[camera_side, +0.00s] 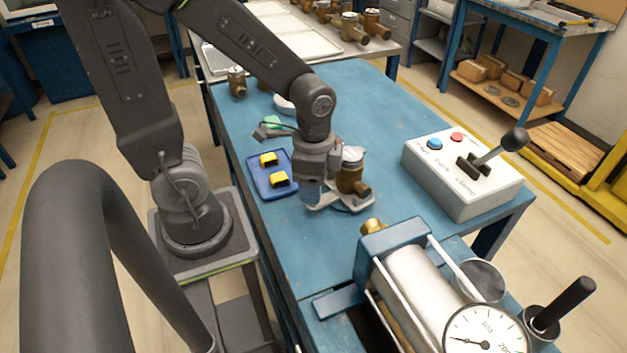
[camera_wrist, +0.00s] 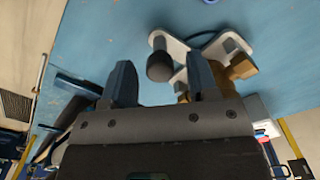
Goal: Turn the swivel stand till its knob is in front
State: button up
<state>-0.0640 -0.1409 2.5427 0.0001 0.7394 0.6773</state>
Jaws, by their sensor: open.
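The swivel stand (camera_side: 350,203) is a white plate on the blue bench, carrying a brass meter (camera_side: 351,178). In the wrist view the stand (camera_wrist: 178,47) shows with a dark round knob (camera_wrist: 160,66) at the end of one arm and a grey post beside the brass part (camera_wrist: 242,67). My gripper (camera_side: 310,192) is low at the stand's left side in the side view, and it hides the knob there. In the wrist view my gripper (camera_wrist: 162,82) is open, with the knob between or just beyond the fingertips; contact cannot be told.
A blue tray (camera_side: 264,188) with yellow parts lies left of the stand. A grey control box (camera_side: 465,185) with a lever stands to the right. A cylinder rig with a dial gauge (camera_side: 486,335) stands in front.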

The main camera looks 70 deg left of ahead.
grip_shut()
dwell(0.6)
